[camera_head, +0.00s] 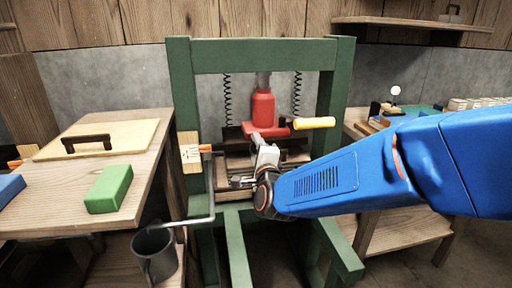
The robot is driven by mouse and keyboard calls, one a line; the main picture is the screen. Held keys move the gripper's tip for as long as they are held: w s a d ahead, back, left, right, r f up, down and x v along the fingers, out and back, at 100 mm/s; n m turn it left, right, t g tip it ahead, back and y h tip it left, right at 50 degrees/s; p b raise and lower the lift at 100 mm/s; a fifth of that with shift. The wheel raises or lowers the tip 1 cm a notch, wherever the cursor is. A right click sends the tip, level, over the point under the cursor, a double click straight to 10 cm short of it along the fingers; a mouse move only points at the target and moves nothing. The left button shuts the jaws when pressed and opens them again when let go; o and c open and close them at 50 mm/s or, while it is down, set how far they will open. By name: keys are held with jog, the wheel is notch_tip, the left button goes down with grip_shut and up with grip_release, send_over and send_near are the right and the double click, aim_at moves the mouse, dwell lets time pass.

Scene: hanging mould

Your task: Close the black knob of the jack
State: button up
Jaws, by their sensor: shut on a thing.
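The jack (263,108) is a red bottle shape on a red base, upright inside the green press frame (180,90). A yellow handle grip (314,123) sticks out to its right. My gripper (256,138) comes in from the right on the blue arm and has its fingertips at the front of the jack's base. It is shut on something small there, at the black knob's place. The knob itself is hidden by the fingers and too small to make out.
Coil springs (227,101) hang inside the frame. A bent metal rod (205,219) sticks out at the front left, near a grey bucket (155,254). The left table holds a green block (109,189) and a board (98,138). A shelf (412,23) is at upper right.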

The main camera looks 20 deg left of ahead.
jog(key=shift+f, duration=0.2)
jog(key=o, duration=1)
